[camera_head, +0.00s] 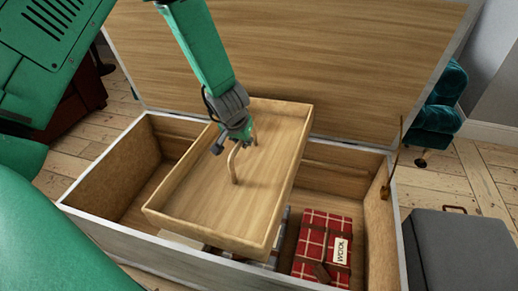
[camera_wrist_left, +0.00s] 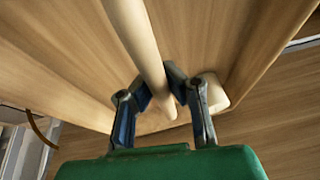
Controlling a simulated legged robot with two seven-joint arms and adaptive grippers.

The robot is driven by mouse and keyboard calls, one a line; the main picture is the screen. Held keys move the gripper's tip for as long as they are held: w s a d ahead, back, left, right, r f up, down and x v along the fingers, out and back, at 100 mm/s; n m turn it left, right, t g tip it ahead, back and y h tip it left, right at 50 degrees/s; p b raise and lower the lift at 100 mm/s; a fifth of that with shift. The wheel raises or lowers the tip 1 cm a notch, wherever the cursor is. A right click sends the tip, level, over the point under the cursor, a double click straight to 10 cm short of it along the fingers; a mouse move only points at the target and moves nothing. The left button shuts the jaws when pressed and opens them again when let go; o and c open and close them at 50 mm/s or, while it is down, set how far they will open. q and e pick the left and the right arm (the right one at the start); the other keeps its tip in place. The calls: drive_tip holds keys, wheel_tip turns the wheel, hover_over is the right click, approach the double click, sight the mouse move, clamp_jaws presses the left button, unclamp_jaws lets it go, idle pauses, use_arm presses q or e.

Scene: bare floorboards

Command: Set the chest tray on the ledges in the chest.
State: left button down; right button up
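The chest tray (camera_head: 196,190) is a shallow light-wood box with an arched wooden handle (camera_head: 233,164). It hangs over the middle of the open chest (camera_head: 92,214), turned at an angle to the chest walls, its near corner above the front rim. My left gripper (camera_head: 236,136) is shut on the handle; in the left wrist view its fingers (camera_wrist_left: 158,84) sit on both sides of the handle bar (camera_wrist_left: 136,32). A ledge-like strip (camera_head: 335,173) runs along the chest's back wall. The tray hides the chest's middle. My right gripper is not in view.
A red plaid parcel (camera_head: 322,245) with a label lies in the chest's right part, with a pale item beside it partly under the tray. The raised lid (camera_head: 330,70) stands behind. A brass stay (camera_head: 393,165) is at right. A grey case (camera_head: 458,250) stands right of the chest.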

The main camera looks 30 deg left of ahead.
use_arm(q)
drive_tip(key=shift+n, duration=0.3)
drive_tip(key=a+f, duration=0.1)
drive_tip(key=a, duration=0.1)
drive_tip(key=w+a+f, duration=0.1)
drive_tip(key=a+f, duration=0.1)
drive_tip(key=a, duration=0.1)
drive_tip(key=a+f, duration=0.2)
drive_tip(key=a, duration=0.1)
drive_tip(key=shift+w+a+f+b, duration=0.1)
drive_tip(key=shift+w+a+b, duration=0.15)
drive_tip(key=shift+b, duration=0.1)
drive_tip(key=shift+d, duration=0.2)
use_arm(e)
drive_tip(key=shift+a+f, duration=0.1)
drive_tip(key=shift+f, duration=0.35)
